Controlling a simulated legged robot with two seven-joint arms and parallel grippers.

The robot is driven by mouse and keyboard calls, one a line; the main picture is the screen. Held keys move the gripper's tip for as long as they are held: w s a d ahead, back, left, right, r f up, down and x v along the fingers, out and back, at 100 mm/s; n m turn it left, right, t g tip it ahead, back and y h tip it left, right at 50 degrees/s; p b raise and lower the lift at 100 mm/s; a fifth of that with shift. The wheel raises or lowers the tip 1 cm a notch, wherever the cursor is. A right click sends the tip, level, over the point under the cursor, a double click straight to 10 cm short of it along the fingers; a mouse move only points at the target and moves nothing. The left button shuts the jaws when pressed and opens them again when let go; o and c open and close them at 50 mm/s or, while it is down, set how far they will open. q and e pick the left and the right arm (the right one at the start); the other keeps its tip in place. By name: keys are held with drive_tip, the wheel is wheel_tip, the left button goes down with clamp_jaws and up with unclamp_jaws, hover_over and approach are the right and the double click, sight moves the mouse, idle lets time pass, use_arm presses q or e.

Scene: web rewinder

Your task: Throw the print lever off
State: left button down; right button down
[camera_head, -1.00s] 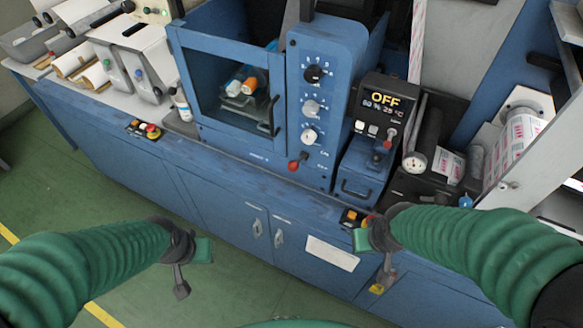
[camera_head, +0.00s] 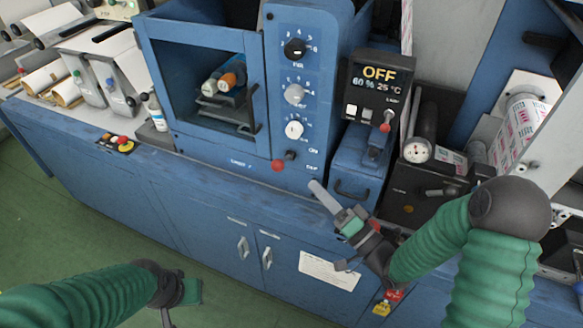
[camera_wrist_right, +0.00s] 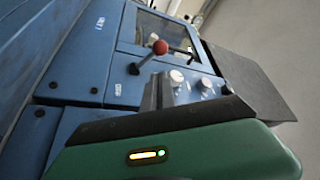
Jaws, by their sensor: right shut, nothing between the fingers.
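A small lever with a red knob (camera_head: 278,165) sits at the lower left of the blue dial panel (camera_head: 295,75), with ON and OFF-like lettering to its right. Its red knob (camera_wrist_right: 159,47) and dark stem also show in the right wrist view. I cannot read which is marked print. My right gripper (camera_head: 318,188) is shut and empty, below and right of the first lever, apart from it. My left gripper (camera_head: 185,300) hangs low at the left, away from the machine; its jaws are unclear.
The green floor (camera_head: 50,215) is clear.

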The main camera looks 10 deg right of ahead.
sight(284, 160)
drive_tip(key=shift+s+r, duration=0.15)
drive_tip(key=shift+r, duration=0.1)
drive_tip(key=shift+a, duration=0.15)
drive_tip(key=p+x, duration=0.1)
drive_tip(key=x, duration=0.9)
